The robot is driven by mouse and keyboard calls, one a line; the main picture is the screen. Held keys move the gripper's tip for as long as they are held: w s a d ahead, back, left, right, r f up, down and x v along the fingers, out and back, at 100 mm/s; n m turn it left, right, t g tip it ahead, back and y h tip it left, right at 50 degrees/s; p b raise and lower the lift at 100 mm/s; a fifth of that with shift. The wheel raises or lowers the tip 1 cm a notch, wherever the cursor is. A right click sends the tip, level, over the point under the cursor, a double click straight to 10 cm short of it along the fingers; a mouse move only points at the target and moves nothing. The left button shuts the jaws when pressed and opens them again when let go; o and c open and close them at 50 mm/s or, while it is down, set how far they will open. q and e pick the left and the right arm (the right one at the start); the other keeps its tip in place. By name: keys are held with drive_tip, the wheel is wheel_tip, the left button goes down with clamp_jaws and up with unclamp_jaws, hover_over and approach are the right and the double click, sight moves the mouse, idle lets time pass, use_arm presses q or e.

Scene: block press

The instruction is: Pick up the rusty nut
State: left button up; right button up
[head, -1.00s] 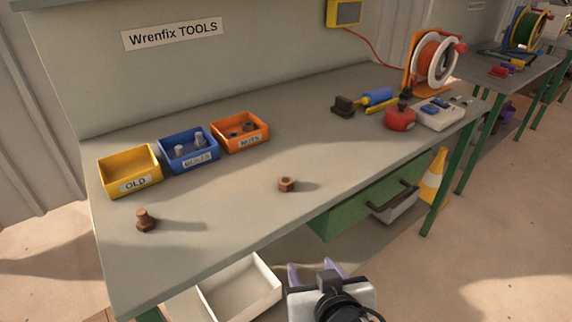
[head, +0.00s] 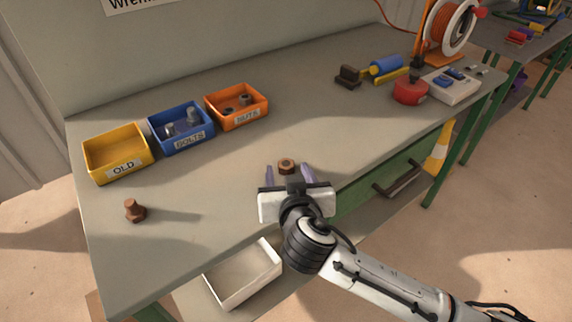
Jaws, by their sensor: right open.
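The rusty nut (head: 287,166) lies on the grey workbench (head: 340,110) near its front edge. My right gripper (head: 288,172) is open, with its two purple fingers pointing at the nut, one to the left and one to the right of it in the picture. I cannot tell whether the fingers are at the nut's height or above it, and I see no contact. My left gripper is not in view.
A rusty bolt (head: 135,210) stands at the bench's left front. Behind it are a yellow OLD bin (head: 117,167), a blue BOLTS bin (head: 189,142) and an orange NUTS bin (head: 246,117). A red can (head: 410,93) stands at the right. The bench around the nut is clear.

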drive_tip(key=shift+x, duration=1.05)
drive_tip(key=c, duration=1.2)
drive_tip(key=shift+r, duration=0.1)
